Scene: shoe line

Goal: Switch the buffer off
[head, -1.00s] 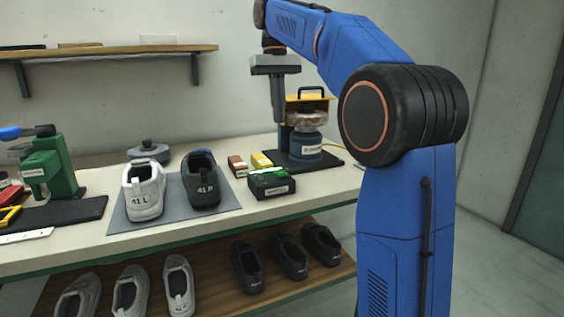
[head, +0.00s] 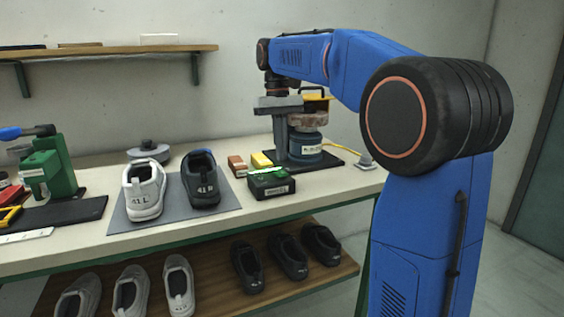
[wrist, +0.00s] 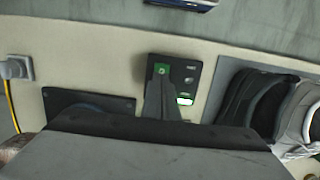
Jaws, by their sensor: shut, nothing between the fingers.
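The buffer (head: 305,147) stands on a black base at the back right of the bench, a blue-grey body with a brown wheel on top. In front of it sits a dark box (head: 271,187) with a label and bright green on its top. In the wrist view the box (wrist: 196,72) shows a green button (wrist: 162,69) and a lit pale-green lamp (wrist: 185,100). My gripper (head: 282,156) is shut and empty, pointing down, beside the buffer in the head view. In the wrist view its fingers (wrist: 160,82) overlap the box near the button; contact cannot be told.
A white shoe (head: 145,190) and a dark shoe (head: 201,179) stand on a grey mat (head: 226,198) left of the box. Red-brown (head: 237,165) and yellow (head: 261,160) blocks lie behind it. A yellow cable runs right to a plug (head: 366,161). A green press (head: 50,165) stands at left.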

